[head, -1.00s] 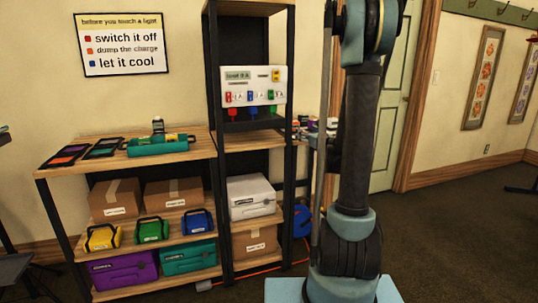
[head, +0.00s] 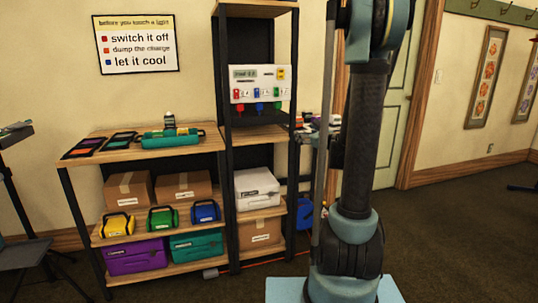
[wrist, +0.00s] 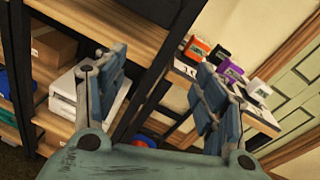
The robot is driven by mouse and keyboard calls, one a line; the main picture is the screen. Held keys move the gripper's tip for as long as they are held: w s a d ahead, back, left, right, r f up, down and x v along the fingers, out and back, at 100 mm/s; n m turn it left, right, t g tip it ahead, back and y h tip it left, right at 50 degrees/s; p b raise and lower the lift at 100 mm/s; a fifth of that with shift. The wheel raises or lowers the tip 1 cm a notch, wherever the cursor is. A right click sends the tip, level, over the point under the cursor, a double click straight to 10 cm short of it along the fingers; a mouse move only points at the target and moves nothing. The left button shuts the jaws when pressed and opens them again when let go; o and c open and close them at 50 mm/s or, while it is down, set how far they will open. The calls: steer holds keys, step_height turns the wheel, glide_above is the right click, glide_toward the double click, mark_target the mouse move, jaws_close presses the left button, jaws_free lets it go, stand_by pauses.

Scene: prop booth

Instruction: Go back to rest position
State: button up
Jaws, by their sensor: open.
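My gripper (wrist: 155,95) shows in the wrist view with its two blue-grey fingers spread apart. It is open and nothing is between the fingers. Behind it are the dark shelf post and wooden boards, seen tilted. In the head view my arm stands upright in front of the door, right of the shelf unit. The gripper itself cannot be made out in the head view.
A white control panel (head: 260,84) sits on the taller rack. A stand (head: 22,205) is at the far left. Carpet at right (head: 450,240) is clear.

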steer(key=s+a+f+n+g, duration=0.3)
steer(key=s+a+n+g, duration=0.1)
steer(key=s+n, duration=0.5)
steer(key=s+a+f+n+g, duration=0.35)
steer(key=s+n, duration=0.35)
steer(key=s, duration=0.3)
steer(key=s+d+f+n+g+h, duration=0.2)
steer(key=s+d+f+n, duration=0.1)
steer(key=s, duration=0.4)
steer(key=s+d+f+n+g+h, duration=0.2)
steer(key=s+n, duration=0.3)
steer(key=s, duration=0.3)
steer(key=s+d+f+n+g+h, duration=0.2)
steer(key=s+d+f+n+h, duration=0.1)
steer(key=s, duration=0.5)
steer(key=shift+s+d+f+n, duration=0.2)
steer(key=shift+d+f+n, duration=0.45)
steer(key=shift+d, duration=0.35)
